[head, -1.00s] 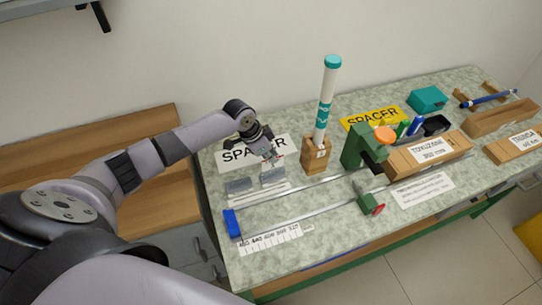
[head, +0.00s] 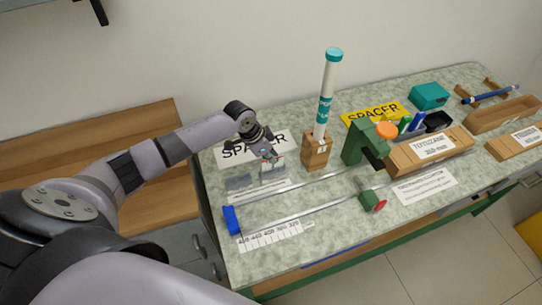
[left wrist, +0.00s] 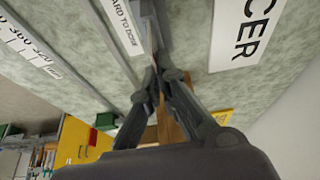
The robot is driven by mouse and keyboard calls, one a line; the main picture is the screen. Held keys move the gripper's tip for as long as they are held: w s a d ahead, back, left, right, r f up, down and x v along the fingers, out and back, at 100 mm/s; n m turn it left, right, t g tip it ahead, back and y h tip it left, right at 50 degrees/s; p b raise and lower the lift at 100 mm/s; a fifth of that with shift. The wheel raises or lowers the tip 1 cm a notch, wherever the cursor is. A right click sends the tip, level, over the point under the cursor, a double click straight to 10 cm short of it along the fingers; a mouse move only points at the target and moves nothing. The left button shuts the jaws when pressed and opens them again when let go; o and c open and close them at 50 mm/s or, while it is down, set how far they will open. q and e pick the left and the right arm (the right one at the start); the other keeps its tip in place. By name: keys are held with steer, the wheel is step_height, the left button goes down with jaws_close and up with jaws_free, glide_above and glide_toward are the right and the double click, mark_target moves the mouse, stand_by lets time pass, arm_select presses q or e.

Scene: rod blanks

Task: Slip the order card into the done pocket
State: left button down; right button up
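My left gripper (head: 271,157) is over the back left of the bench, at the right one of two small grey pockets. Its fingers look closed together in the left wrist view (left wrist: 153,68), with a thin edge between them that appears to be the order card. In the head view a small pale card (head: 279,161) shows at the fingertips, mostly hidden. The right pocket (head: 272,174) is directly below the fingertips; I cannot tell how far the card is inside it. The left pocket (head: 239,183) stands beside it, clear of the gripper. My right gripper is out of view.
A white SPACER sign (head: 231,152) lies behind the pockets. A wooden block (head: 316,152) holding a tall white tube (head: 328,85) stands right of the gripper. Metal rails with a blue end stop (head: 231,219) run in front. A green fixture (head: 357,143) stands further right.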

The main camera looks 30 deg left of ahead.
arm_select(q)
steer(key=shift+f+b, duration=0.5)
steer(key=shift+f, duration=0.4)
steer(key=c, duration=2.3)
jaws_free()
steer(key=o, duration=0.6)
steer(key=shift+a+r, duration=0.1)
steer(key=shift+r, duration=0.2)
steer(key=v, duration=1.1)
steer(key=shift+s+a+r, duration=0.15)
steer(key=shift+r, duration=0.05)
